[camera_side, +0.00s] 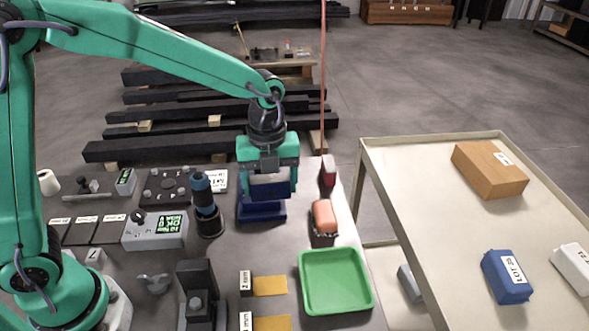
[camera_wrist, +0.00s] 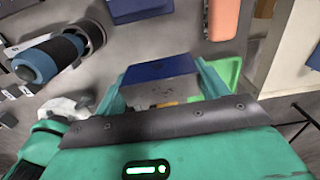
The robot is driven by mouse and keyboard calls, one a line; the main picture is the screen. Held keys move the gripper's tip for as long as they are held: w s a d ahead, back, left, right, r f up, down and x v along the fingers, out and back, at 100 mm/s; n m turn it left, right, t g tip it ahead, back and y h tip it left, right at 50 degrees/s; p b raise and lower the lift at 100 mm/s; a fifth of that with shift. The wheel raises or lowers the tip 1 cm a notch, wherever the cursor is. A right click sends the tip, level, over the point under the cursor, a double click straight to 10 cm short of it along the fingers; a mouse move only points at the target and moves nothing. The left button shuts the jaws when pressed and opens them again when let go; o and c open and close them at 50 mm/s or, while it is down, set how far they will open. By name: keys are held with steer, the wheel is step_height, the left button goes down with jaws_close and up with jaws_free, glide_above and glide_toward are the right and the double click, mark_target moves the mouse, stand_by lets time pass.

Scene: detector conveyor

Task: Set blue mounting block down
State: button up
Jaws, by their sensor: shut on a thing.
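My gripper (camera_side: 268,188) is over the far middle of the grey table, pointing down, its jaws shut on the blue mounting block (camera_wrist: 160,70). In the wrist view the block shows a blue face above a greyish one between the green fingers. In the side view dark blue shows under the jaws (camera_side: 262,212), low at the table top; whether it touches is hard to tell. Another dark blue piece (camera_wrist: 138,8) shows at the wrist view's top edge; I cannot tell whether it is separate. The fingers hide part of the block.
A black and blue cylinder (camera_side: 205,200) stands close left of the gripper. An orange block (camera_side: 324,217) and a red item (camera_side: 328,170) are to the right. A green tray (camera_side: 335,281) lies nearer. A cart (camera_side: 430,215) with boxes stands beyond the table's right edge.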

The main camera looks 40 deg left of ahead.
mark_target(248, 212)
steer(key=shift+s, duration=0.1)
steer(key=shift+a, duration=0.15)
steer(key=w+a+f, duration=0.2)
steer(key=a, duration=0.1)
steer(key=w+a+f, duration=0.2)
steer(key=a, duration=0.1)
steer(key=w+a+f, duration=0.2)
steer(key=a+f, duration=0.1)
steer(key=shift+w+a, duration=0.2)
steer(key=shift+w, duration=0.2)
steer(key=shift+f, duration=2)
steer(key=shift+f, duration=0.1)
steer(key=o, duration=1.2)
steer(key=shift+c, duration=0.2)
